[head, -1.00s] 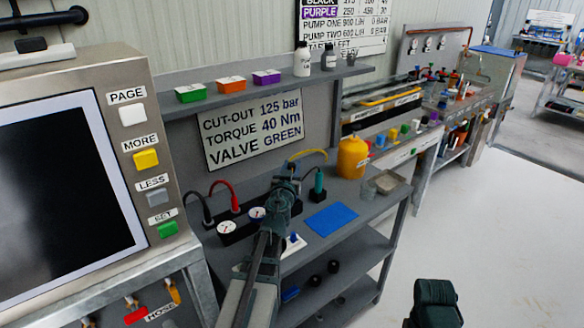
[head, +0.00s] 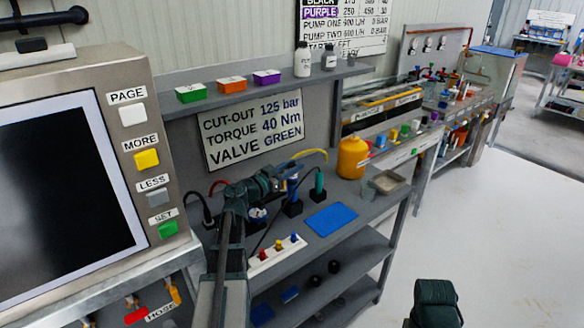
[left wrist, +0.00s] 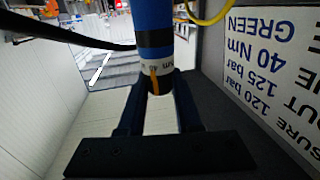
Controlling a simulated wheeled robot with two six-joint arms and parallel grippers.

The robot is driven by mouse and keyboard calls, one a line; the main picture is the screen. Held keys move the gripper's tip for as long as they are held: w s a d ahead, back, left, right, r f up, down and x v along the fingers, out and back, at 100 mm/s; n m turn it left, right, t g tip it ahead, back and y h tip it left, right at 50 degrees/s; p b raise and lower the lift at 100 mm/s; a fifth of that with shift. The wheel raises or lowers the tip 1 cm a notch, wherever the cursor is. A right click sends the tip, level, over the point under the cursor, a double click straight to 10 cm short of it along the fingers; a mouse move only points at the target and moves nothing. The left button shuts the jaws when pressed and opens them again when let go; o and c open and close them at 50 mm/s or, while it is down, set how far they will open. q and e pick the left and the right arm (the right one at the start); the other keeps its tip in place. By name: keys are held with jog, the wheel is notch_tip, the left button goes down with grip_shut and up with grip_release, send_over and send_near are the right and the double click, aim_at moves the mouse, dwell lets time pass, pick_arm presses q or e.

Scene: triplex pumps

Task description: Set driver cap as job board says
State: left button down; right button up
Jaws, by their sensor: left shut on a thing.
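The job board (head: 252,130) on the back panel reads CUT-OUT 125 bar, TORQUE 40 Nm, VALVE GREEN. A blue driver (head: 293,186) stands upright at a black block on the bench. My left gripper (head: 280,180) reaches it from the left and is shut on it. In the left wrist view the driver (left wrist: 154,18) has a black band and a white scale ring with an orange line; the fingers (left wrist: 158,88) are around its dark part beside the scale. My right gripper (head: 435,303) shows only as a dark shape at the bottom.
A teal-handled tool (head: 319,185) stands just right of the driver. A blue mat (head: 331,219), a yellow-orange jug (head: 352,157) and a metal tray (head: 388,182) lie further right. A white strip (head: 277,252) with coloured knobs is in front.

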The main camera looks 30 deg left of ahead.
dwell(0.4)
pick_arm(q)
jog(key=c, duration=0.6)
grip_release()
